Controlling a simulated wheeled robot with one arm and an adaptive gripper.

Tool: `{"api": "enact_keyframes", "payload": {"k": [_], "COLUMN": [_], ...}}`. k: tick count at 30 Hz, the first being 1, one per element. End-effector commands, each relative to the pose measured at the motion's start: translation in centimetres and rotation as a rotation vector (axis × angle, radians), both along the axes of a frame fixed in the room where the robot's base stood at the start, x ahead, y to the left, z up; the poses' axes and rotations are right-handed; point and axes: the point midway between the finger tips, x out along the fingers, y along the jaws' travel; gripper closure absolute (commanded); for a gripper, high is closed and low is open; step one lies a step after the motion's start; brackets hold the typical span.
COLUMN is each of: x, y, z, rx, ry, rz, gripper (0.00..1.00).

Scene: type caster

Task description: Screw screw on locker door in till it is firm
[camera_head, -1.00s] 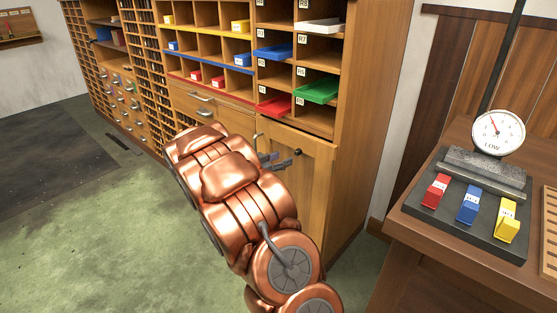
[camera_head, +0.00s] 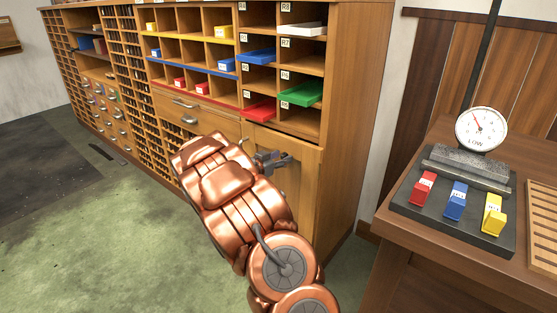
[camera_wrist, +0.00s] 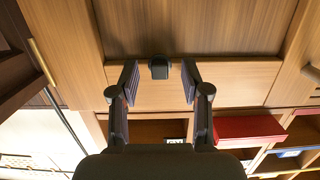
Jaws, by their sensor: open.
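The wooden locker door (camera_head: 308,205) is at the lower right of the cabinet in the head view, partly hidden by my arm. It also shows in the wrist view (camera_wrist: 200,30). A small dark screw (camera_wrist: 160,68) with a round head sits on the door's rail in the wrist view. My gripper (camera_wrist: 160,80) is open there, with one finger on each side of the screw and a visible gap to both. I cannot tell how deep the fingertips reach around it. In the head view my gripper (camera_head: 273,160) is at the door's upper part and the screw is hidden.
Pigeonholes above the door hold a red tray (camera_head: 260,108) and a green tray (camera_head: 302,93). A wooden table (camera_head: 405,225) at the right bears a black block (camera_head: 455,222) with colored pieces and a round gauge (camera_head: 481,129).

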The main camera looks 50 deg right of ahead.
Motion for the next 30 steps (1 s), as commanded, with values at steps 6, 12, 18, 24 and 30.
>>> {"api": "enact_keyframes", "payload": {"k": [6, 12, 18, 24, 30], "x": [0.01, 0.01, 0.01, 0.01, 0.02], "y": [0.02, 0.03, 0.04, 0.04, 0.04], "z": [0.02, 0.02, 0.04, 0.03, 0.04], "rx": [0.0, 0.0, -0.001, -0.001, -0.001], "ry": [0.0, 0.0, 0.0, 0.0, 0.0], "rz": [0.0, 0.0, 0.0, 0.0, 0.001], "gripper": [0.6, 0.81, 1.0, 0.88, 1.0]}}
